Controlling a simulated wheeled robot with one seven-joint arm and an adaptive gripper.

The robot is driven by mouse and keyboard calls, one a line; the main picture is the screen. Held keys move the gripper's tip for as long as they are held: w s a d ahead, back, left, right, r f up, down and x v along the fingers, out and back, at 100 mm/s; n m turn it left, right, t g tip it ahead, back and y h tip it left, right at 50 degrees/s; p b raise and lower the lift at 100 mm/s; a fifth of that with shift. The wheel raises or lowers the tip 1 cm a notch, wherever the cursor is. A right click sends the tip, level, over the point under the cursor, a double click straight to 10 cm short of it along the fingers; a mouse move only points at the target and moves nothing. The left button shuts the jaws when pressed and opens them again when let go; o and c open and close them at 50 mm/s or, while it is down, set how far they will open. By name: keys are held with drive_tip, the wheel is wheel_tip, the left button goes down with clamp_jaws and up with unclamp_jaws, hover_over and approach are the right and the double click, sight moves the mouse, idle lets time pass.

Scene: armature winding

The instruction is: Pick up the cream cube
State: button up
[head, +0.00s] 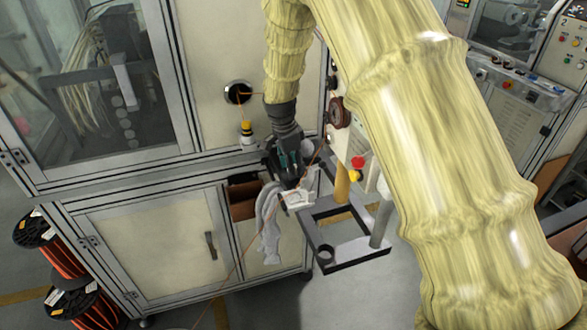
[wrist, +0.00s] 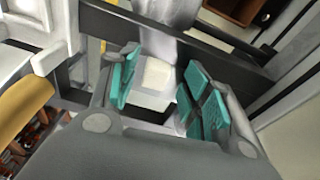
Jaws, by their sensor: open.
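The cream cube (wrist: 157,74) shows in the wrist view between the teal-padded fingers of my open gripper (wrist: 163,88). It rests on a small pale ledge (wrist: 152,101). Gaps show on both sides of the cube, so the fingers look apart from it. How far the fingertips reach down beside it is hard to tell. In the head view my gripper (head: 290,165) points down just above a small white holder (head: 297,198). The cube cannot be made out clearly there.
A cabinet (head: 150,230) stands left of the holder, with a grey cloth (head: 268,222) hanging near its front. A dark metal frame (head: 350,252) lies to the right. A red and yellow button (head: 357,162) and a thin orange wire (head: 243,250) are near my gripper.

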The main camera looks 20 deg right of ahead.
drive_tip(key=shift+s+r, duration=0.25)
drive_tip(key=shift+s, duration=0.05)
drive_tip(key=shift+c, duration=2.2)
drive_tip(key=shift+w+f, duration=0.1)
drive_tip(key=shift+c, duration=1.4)
